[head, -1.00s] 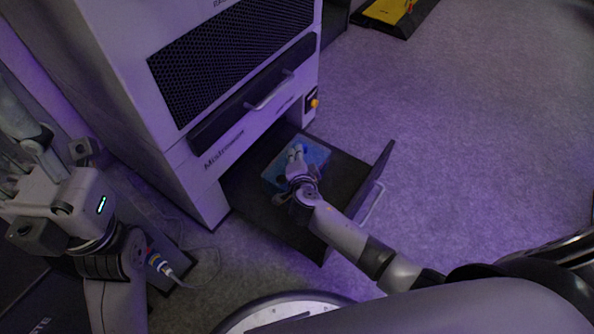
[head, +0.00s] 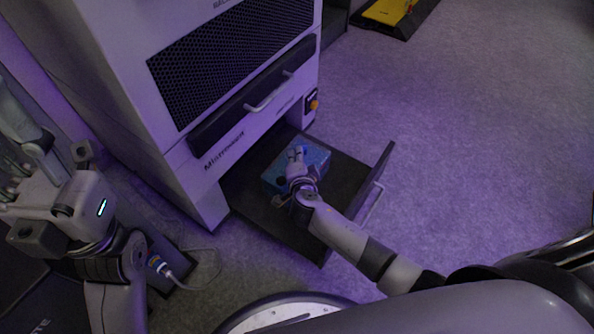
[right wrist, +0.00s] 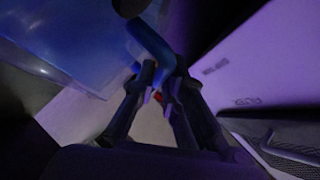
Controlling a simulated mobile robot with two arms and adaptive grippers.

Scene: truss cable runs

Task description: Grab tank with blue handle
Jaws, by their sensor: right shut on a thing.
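The blue translucent tank (head: 318,158) is at the open drawer (head: 350,170) low on the large cabinet. My right gripper (head: 298,170) reaches over it from the right. In the right wrist view its fingers (right wrist: 160,90) are shut on the bent blue handle (right wrist: 150,48), and the tank (right wrist: 75,40) fills the upper left. The gripper hides part of the tank, and I cannot tell how far its underside is from the drawer floor. My left gripper (head: 40,205) is at the left edge, away from the tank; its finger state is unclear.
The grey cabinet (head: 180,150) with a black mesh panel (head: 225,60) and a handled front (head: 268,95) rises right behind the drawer. A cable with a plug (head: 165,268) lies at lower left. The floor to the right is clear. A yellow and black platform (head: 390,12) stands far off.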

